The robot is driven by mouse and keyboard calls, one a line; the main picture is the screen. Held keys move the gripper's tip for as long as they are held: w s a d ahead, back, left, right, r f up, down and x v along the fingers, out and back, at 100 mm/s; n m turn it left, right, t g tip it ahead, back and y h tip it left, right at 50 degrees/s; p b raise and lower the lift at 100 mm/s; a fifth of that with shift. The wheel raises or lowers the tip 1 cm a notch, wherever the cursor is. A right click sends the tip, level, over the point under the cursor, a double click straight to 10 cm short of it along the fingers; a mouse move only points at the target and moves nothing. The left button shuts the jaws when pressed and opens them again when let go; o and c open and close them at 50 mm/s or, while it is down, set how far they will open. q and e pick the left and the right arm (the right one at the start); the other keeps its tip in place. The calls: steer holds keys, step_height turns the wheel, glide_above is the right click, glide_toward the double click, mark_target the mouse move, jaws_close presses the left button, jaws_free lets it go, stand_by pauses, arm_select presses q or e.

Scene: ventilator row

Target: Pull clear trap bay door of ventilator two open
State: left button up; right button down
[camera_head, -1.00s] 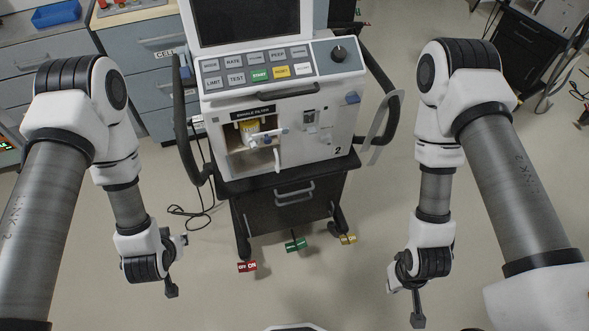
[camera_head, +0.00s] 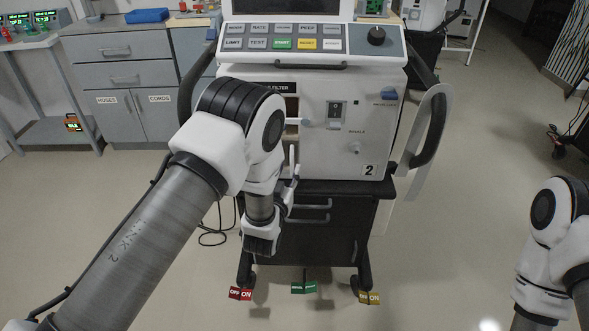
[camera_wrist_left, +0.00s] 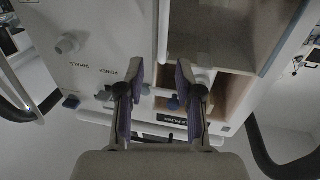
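Ventilator two (camera_head: 345,140) stands ahead, with a "2" on its front panel. Its trap bay (camera_head: 291,108) is mostly hidden behind my left arm in the head view. The wrist view shows the bay (camera_wrist_left: 235,85) upside down, with tan walls. The clear door itself is hard to make out, so I cannot tell how far it stands open. A pale upright bar, apparently its handle (camera_wrist_left: 163,30), runs along the bay's edge. My left gripper (camera_wrist_left: 160,75) is open, its fingers on either side of the bar's line; contact is not clear. My right gripper is out of view.
Side rails (camera_head: 430,125) flank the ventilator. A black drawer cart (camera_head: 335,235) carries it, with coloured tags (camera_head: 304,287) at floor level. A grey cabinet (camera_head: 125,95) stands behind at left. Floor is clear on the right, near my right arm (camera_head: 555,235).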

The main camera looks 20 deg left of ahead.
mark_target(291, 160)
arm_select(q)
steer(key=w, duration=0.4)
steer(key=shift+w+a+f, duration=0.15)
steer(key=shift+w+a, duration=0.1)
steer(key=shift+w, duration=0.15)
jaws_close()
steer(key=shift+s, duration=0.15)
